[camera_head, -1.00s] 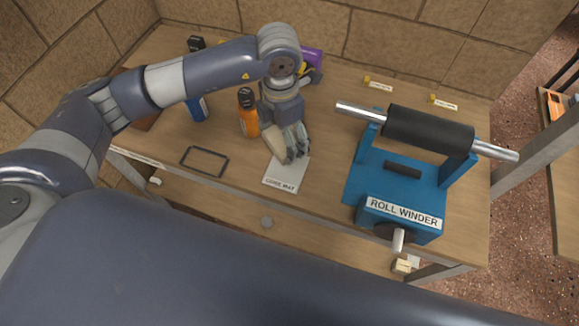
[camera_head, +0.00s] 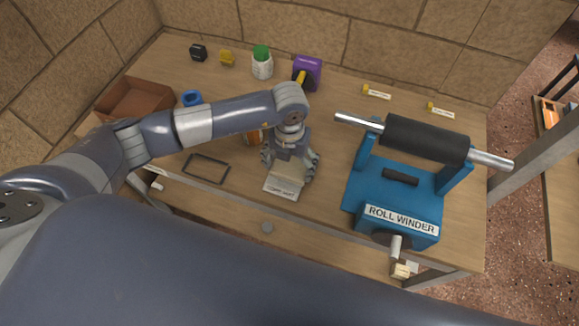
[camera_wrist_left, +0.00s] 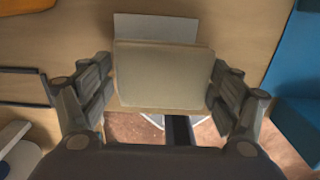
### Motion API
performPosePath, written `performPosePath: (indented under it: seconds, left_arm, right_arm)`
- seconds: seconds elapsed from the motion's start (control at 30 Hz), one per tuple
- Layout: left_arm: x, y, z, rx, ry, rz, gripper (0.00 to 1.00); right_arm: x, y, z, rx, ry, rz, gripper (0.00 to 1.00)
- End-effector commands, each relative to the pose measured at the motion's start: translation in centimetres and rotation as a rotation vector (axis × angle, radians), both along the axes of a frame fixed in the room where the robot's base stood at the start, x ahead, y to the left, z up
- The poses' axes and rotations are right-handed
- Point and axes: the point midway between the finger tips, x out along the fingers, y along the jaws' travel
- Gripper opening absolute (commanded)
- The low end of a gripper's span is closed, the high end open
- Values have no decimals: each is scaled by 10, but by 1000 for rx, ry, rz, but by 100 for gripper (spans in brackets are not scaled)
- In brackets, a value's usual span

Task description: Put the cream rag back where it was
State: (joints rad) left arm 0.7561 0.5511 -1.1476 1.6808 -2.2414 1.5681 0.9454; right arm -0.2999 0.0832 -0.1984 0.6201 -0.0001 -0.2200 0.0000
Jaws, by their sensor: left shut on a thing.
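The cream rag (camera_head: 289,172) is a flat, cream, rounded rectangle. My left gripper (camera_head: 289,168) is shut on it, one finger at each side, over the white mat (camera_head: 281,188) lettered like CORE MAT. In the left wrist view the rag (camera_wrist_left: 160,75) spans between the fingers (camera_wrist_left: 160,85), and part of the mat (camera_wrist_left: 155,27) shows beyond it. I cannot tell whether the rag touches the mat. A dark, thin rectangular outline (camera_head: 206,155) lies empty on the table to the left. My right gripper is out of view.
The blue roll winder (camera_head: 400,185) stands at the right. An orange bottle (camera_head: 253,138) is partly hidden behind my arm. A brown tray (camera_head: 135,97), a green-lidded jar (camera_head: 262,65) and a purple thing (camera_head: 307,72) stand farther back. The table's front edge is near.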

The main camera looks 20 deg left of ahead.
Motion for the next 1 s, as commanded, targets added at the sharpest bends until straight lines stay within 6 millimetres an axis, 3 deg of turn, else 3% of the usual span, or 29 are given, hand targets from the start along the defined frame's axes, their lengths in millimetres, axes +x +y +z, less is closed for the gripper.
performPosePath:
  seconds: [0.2, 0.57, 0.6, 0.67, 1.0]
  left_arm:
    - [-1, 0, -26, 1, 3, 0, 60]
    - [-1, 0, -32, 1, 1, -1, 60]
    - [0, 0, -32, 1, 1, -1, 85]
    - [-1, 0, -31, 1, 1, -1, 99]
    - [-1, 0, -31, 1, 1, -1, 100]
  right_arm:
    - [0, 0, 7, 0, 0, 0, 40]
    - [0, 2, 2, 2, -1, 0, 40]
    - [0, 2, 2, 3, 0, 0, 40]
    - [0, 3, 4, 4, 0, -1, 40]
    - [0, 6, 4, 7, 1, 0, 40]
